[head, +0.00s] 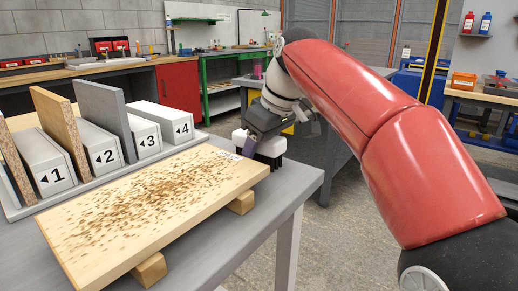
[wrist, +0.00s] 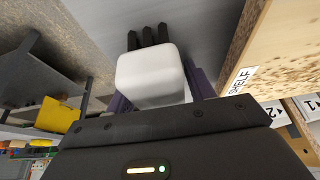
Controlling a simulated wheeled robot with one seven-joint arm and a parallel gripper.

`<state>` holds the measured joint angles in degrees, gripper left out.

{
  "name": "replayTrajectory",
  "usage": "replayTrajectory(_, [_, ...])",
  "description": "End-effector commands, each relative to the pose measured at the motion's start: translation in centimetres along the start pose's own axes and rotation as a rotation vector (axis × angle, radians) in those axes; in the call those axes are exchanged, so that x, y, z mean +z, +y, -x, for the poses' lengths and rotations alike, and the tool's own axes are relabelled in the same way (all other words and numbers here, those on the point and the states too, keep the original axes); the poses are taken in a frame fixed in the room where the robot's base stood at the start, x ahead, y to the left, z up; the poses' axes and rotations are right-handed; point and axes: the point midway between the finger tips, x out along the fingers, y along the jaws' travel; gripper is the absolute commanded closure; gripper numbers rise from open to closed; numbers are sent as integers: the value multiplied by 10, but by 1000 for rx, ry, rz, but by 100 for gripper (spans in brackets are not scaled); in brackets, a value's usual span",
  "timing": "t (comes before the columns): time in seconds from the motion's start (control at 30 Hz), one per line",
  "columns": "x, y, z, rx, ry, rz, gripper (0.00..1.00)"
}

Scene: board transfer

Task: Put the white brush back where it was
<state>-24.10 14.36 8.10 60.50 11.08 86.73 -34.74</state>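The white brush (wrist: 150,75) has a white block body and black bristles. In the wrist view it sits between the purple fingers of my gripper (wrist: 158,92), which look closed against its sides. In the head view the brush (head: 270,146) is upright at the right end of the grey table (head: 205,262), bristles down, beyond the board's far right corner. My gripper (head: 252,142) reaches it from above and partly hides it. I cannot tell whether the bristles touch the table.
A wooden board (head: 75,240) strewn with brown bits lies on wooden blocks (head: 241,202), close beside the brush. A rack with numbered white boxes (head: 50,170) and upright panels (head: 103,112) stands behind. The table's right edge is near.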

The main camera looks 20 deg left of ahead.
Motion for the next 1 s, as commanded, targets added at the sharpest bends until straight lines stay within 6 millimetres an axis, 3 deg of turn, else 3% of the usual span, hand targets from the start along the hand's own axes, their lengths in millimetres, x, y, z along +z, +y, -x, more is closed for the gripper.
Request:
replayTrajectory(0.43, [-2, 0, 8, 1, 2, 0, 37])
replayTrajectory(0.9, [-3, 0, 104, 1, 2, -1, 37])
replayTrajectory(1.0, [-2, 1, 111, 1, 2, 0, 37])
